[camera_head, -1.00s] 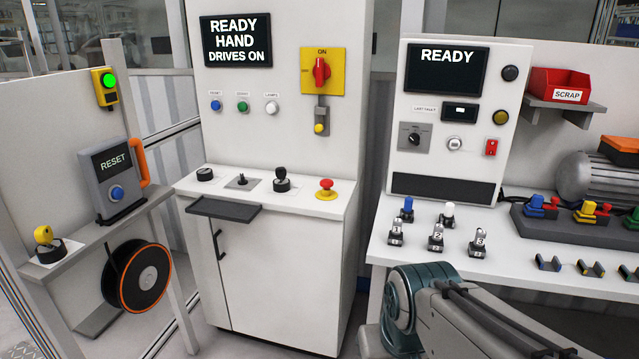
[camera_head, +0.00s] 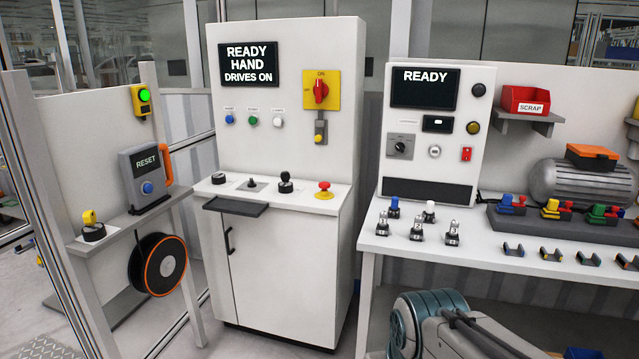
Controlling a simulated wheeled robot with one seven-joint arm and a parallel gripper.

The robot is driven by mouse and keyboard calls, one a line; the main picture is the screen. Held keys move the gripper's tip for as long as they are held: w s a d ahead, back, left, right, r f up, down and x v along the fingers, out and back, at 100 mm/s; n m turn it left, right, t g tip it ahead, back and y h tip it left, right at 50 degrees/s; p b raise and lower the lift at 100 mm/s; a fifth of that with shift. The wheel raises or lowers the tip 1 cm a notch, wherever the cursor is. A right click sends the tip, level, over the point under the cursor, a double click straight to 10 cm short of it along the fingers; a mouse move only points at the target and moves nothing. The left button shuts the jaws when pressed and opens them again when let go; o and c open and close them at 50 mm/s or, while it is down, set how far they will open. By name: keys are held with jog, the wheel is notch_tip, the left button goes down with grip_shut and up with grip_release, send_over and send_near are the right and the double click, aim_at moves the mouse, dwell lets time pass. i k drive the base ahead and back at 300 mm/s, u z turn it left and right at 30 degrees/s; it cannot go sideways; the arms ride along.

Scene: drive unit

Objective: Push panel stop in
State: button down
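The panel stop appears to be the red mushroom button (camera_head: 324,190) on a yellow base, at the right end of the white cabinet's ledge (camera_head: 270,196). It stands raised on its base. The cabinet's screen (camera_head: 248,65) reads READY HAND DRIVES ON. Part of my arm (camera_head: 440,325) shows at the bottom right, in front of the bench and well apart from the button. My gripper is not in view.
A joystick (camera_head: 286,182) and other controls share the ledge, with a dark tray (camera_head: 235,207) at its front. A red rotary switch (camera_head: 320,90) is above. The right bench (camera_head: 480,248) holds several small parts. Floor before the cabinet looks clear.

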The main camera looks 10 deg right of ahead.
aim_at(325, 186)
jog(key=u, duration=0.65)
jog(key=i, duration=1.5)
jog(key=z, duration=0.2)
jog(key=i, duration=0.95)
jog(key=z, duration=1.05)
jog(key=i, duration=0.3)
jog(key=z, duration=0.15)
